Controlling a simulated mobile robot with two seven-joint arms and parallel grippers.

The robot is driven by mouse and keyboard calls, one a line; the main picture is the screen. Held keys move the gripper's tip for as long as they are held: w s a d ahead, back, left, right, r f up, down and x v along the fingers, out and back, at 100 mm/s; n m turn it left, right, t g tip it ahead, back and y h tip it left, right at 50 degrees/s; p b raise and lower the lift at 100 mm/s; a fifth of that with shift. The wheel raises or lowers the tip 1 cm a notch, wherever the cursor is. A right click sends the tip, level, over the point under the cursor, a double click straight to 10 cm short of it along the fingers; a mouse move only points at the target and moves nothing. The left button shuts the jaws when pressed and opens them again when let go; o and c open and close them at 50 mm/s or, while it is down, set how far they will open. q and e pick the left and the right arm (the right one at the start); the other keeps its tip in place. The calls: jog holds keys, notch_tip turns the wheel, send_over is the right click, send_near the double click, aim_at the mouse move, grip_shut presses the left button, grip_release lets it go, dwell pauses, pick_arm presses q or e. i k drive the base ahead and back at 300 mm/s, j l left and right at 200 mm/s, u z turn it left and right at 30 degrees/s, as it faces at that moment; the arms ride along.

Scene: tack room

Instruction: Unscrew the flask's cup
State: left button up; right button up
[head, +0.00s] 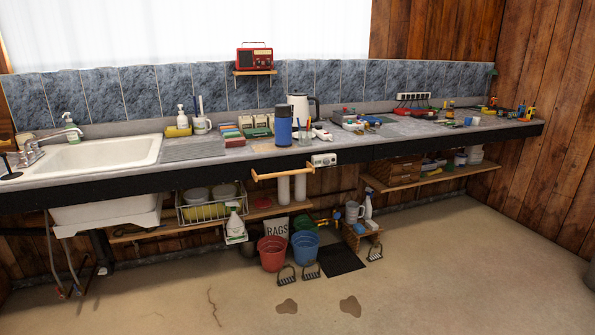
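A blue flask (283,132) stands upright on the grey worktop (260,154), near its front edge and around the middle of the view. Its dark cup (283,112) sits on top of the flask. Whether the cup is screwed tight cannot be told from here. Neither of my grippers is in view, and nothing touches the flask from the front.
A white kettle (300,107) stands close behind the flask, and a jar with sticks (305,134) stands just right of it. A wooden rail (282,174) juts out below the edge. A sink (105,152) lies left. Buckets (272,252) stand on the floor; open floor lies in front.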

aim_at(284, 128)
jog(key=i+l+z, duration=0.1)
jog(key=i+z, duration=0.3)
jog(key=i, duration=0.8)
jog(key=i+l+u, duration=0.15)
jog(key=i+u, duration=0.3)
jog(key=i, duration=0.15)
jog(key=i+l+u, duration=0.35)
jog(key=i+u, duration=0.15)
jog(key=i+l+u, duration=0.45)
jog(key=i+l, duration=0.05)
